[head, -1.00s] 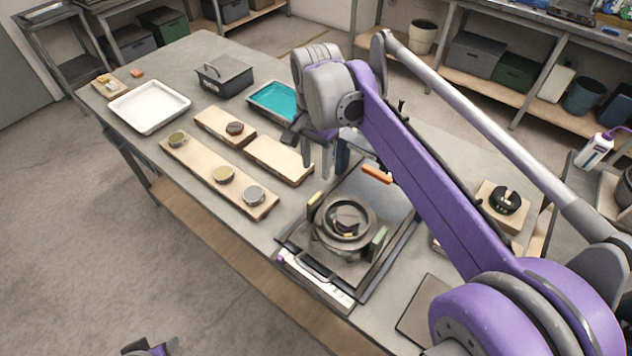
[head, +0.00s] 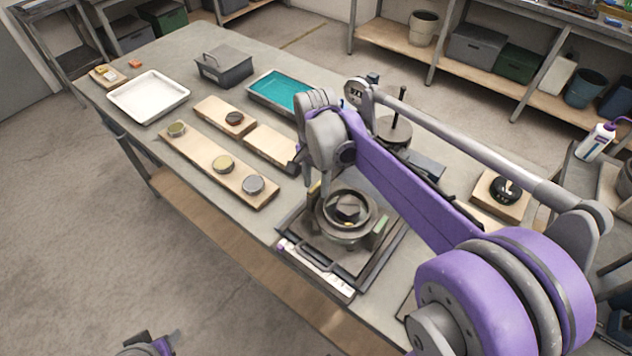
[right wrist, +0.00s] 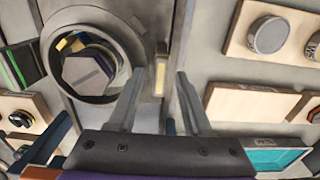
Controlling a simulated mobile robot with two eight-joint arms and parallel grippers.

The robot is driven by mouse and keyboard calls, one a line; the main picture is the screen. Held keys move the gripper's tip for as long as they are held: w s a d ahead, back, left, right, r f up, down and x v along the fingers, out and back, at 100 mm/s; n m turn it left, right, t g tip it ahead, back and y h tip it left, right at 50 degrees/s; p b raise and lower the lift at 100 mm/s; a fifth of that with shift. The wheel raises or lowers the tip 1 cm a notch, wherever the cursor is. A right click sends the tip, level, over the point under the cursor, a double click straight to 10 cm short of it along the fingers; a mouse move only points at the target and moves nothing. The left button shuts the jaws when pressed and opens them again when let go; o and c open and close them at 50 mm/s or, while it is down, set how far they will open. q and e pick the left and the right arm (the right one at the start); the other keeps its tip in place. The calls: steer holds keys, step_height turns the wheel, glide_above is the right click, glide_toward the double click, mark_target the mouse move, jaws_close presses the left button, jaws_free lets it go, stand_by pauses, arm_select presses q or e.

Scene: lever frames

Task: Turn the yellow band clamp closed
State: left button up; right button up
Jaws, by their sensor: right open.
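A pale yellow upright piece (head: 314,190), which looks like the yellow band clamp, stands at the left rim of a round dark ring fixture (head: 345,218). In the right wrist view the yellow piece (right wrist: 159,78) lies between the fingertips of my right gripper (right wrist: 161,76), which is open. I cannot tell if either finger touches it. My left gripper (head: 150,345) is barely in view at the bottom edge.
The fixture sits on a dark plate on the grey table. Wooden boards with round caps (head: 222,165) lie to the left.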

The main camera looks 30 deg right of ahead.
jaws_close()
steer(key=shift+n, duration=0.3)
steer(key=n, duration=1.3)
steer(key=shift+d+n, duration=0.1)
steer(key=shift+n, duration=2.1)
